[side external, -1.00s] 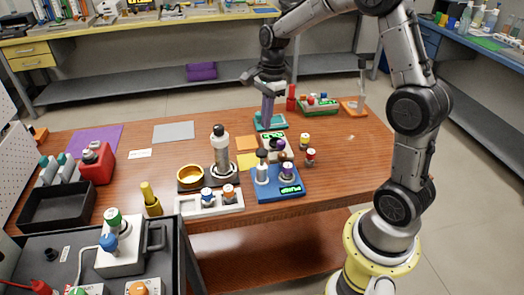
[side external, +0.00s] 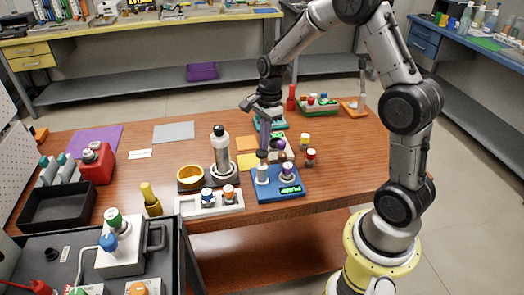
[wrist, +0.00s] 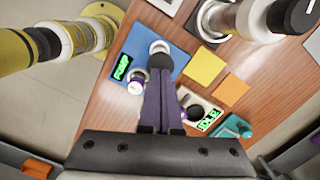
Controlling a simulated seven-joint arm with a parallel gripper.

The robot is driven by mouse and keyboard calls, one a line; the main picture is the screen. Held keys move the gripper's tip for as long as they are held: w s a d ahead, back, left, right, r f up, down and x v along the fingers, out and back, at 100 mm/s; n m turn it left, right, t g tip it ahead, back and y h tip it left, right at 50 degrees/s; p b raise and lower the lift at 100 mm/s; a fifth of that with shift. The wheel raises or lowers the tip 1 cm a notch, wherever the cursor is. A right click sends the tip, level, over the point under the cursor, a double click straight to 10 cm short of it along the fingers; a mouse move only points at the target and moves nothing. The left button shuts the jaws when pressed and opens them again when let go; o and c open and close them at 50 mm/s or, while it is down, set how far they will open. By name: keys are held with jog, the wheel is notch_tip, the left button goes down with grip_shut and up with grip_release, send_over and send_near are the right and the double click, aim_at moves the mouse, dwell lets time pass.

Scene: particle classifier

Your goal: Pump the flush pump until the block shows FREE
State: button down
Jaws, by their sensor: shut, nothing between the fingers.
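The blue block (side external: 278,195) stands near the table's front edge, with a green display that reads PUMP in the wrist view (wrist: 121,67). On its left side stands a white pump post with a dark top (side external: 262,174); its round top shows in the wrist view (wrist: 159,46). A purple-capped vial (side external: 287,172) sits on its right side. My gripper (side external: 265,148) is shut and empty, pointing down just above and behind the pump top. In the wrist view its purple fingertips (wrist: 160,68) reach the edge of that top; I cannot tell whether they touch.
A pale block with a green display reading IDLE (wrist: 209,119) sits behind the blue block. Small yellow (side external: 304,140) and red (side external: 310,157) vials stand to its right.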

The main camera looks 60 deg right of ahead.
jog(key=shift+f, duration=1.7)
jog(key=d, duration=0.2)
jog(key=s+d+r, duration=0.1)
notch_tip(320, 180, up, 14)
jog(key=d, duration=0.1)
jog(key=shift+s+d, duration=0.15)
jog(key=shift+s, duration=0.1)
jog(key=shift+f, duration=0.1)
jog(key=a+f, duration=0.1)
jog(key=f, duration=0.1)
jog(key=w+a+f, duration=0.1)
jog(key=a+f, duration=0.1)
jog(key=shift+w+a+f, duration=0.15)
jog(key=shift+a, duration=0.15)
